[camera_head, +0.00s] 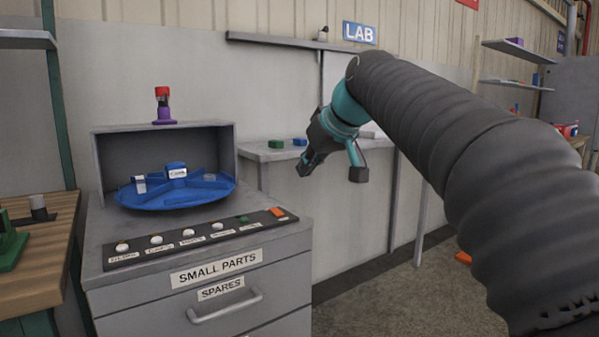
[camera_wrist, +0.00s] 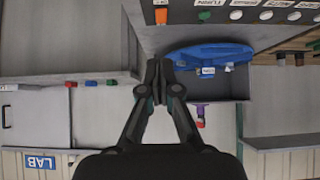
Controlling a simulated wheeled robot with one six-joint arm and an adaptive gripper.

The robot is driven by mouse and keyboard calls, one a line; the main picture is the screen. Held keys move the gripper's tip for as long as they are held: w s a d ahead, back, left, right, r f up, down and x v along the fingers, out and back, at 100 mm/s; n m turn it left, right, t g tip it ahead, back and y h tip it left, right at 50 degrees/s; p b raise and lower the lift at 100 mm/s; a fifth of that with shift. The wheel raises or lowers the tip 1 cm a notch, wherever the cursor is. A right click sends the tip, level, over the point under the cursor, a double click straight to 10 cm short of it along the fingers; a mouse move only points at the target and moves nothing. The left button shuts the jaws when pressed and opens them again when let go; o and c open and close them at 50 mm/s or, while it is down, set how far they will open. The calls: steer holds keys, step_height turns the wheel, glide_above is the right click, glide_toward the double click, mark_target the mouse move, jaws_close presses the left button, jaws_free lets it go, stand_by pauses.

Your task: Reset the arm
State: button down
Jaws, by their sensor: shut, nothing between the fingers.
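My gripper (camera_head: 306,170) is at the end of my dark, ribbed arm, which reaches in from the right in the head view. It hangs in free air to the right of the small parts cabinet, in front of the wall shelf. In the wrist view my gripper (camera_wrist: 157,68) has its fingertips together with nothing between them. The wrist view is upside down, with the cabinet's button panel at the top right.
A grey cabinet (camera_head: 140,285) holds a blue round tray (camera_head: 170,197) in an open box and a button panel (camera_head: 190,240). A shelf (camera_head: 270,154) with green and blue pieces is behind my gripper. A wooden bench (camera_head: 40,265) stands at left.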

steer(key=shift+d+r, duration=0.1)
steer(key=shift+r, duration=0.05)
stand_by(0.3)
steer(key=s+d+f+m+g+h, duration=0.1)
steer(key=s+d+f+m, duration=0.1)
steer(key=f, duration=0.5)
steer(key=s+d+f+m+h, duration=0.1)
steer(key=s+d+f+m, duration=0.1)
steer(key=f, duration=0.5)
steer(key=s+d+f+m+h, duration=0.1)
steer(key=s+d+f, duration=0.2)
steer(key=s+f, duration=0.2)
steer(key=s+d+f+m+h+p, duration=0.1)
steer(key=s+d+f, duration=0.2)
steer(key=s, duration=0.9)
steer(key=s+d+f+g+h, duration=0.1)
steer(key=s+d+f, duration=0.2)
steer(key=s+f, duration=0.4)
steer(key=shift+s+d+f+m+p, duration=0.25)
steer(key=shift+s+m+p, duration=0.15)
steer(key=shift+s, duration=0.55)
